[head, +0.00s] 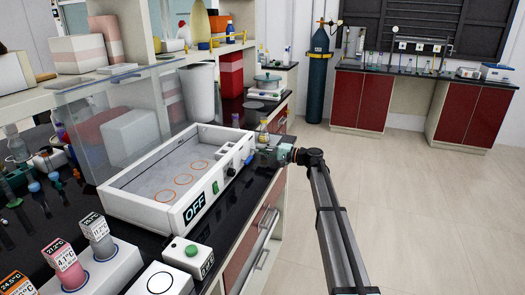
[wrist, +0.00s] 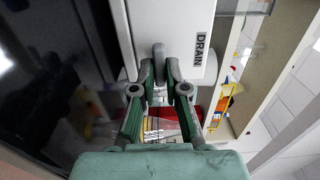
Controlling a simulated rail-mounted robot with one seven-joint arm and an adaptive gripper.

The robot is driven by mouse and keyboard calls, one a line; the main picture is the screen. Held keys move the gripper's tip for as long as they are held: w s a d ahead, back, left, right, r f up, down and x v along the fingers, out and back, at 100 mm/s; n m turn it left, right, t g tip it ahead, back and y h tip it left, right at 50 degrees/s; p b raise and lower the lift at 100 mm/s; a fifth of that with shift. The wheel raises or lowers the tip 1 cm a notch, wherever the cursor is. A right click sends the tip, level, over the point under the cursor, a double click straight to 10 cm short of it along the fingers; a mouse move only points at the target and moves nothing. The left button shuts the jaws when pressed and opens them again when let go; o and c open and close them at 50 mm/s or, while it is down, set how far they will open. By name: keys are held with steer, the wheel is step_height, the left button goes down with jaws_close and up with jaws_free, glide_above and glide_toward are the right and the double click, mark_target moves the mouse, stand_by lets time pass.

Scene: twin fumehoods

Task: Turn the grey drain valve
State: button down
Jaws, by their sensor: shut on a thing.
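The grey drain valve (wrist: 158,53) is a small lever at the end of the white bath's wall, beside the "DRAIN" label (wrist: 201,43) in the wrist view. My gripper (wrist: 159,70) has one finger on each side of the lever and is shut on it. In the head view my gripper (head: 270,156) is at the right end of the white bath (head: 150,212), and I cannot make out the valve there. The bath is an open tray with orange rings on its floor and an "OFF" display (head: 194,208).
A clear upright panel (head: 120,125) stands behind the bath. A flask (head: 263,135) stands on the black bench close to my gripper. A white box with a green button (head: 190,252) is in front of the bath. Open floor (head: 420,200) lies to the right.

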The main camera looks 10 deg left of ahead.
steer(key=c, duration=1.2)
jaws_free()
steer(key=v, duration=1.2)
